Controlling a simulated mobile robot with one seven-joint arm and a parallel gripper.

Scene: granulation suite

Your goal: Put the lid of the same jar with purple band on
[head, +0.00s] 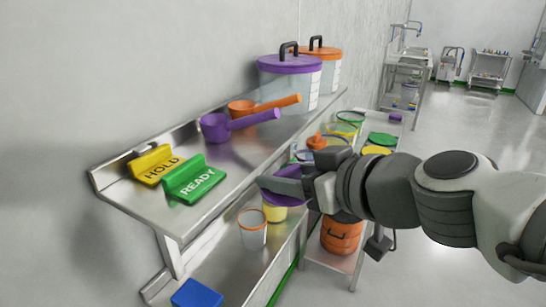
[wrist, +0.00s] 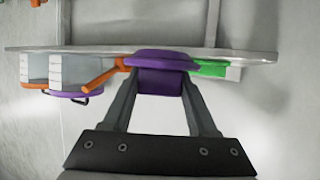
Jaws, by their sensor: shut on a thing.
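My gripper (wrist: 159,88) is shut on a purple lid (wrist: 160,58). In the wrist view its flat disc lies at the fingertips, and a purple block shows between the fingers. In the head view my gripper (head: 275,186) is in front of the upper shelf's edge, with purple parts of the lid (head: 291,172) around the fingers. Just below it, on the lower shelf, stands a small jar with yellow contents (head: 275,214). Its top is covered by the lid and fingers, so I cannot tell its band colour. No purple-banded open jar shows clearly.
An orange-banded jar (head: 252,232) and a blue block (head: 197,295) are on the lower shelf. The upper shelf (head: 140,205) bears signs, a purple scoop (head: 215,126), an orange scoop (head: 243,107) and lidded tubs (head: 290,82). A cart with coloured containers stands behind my arm.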

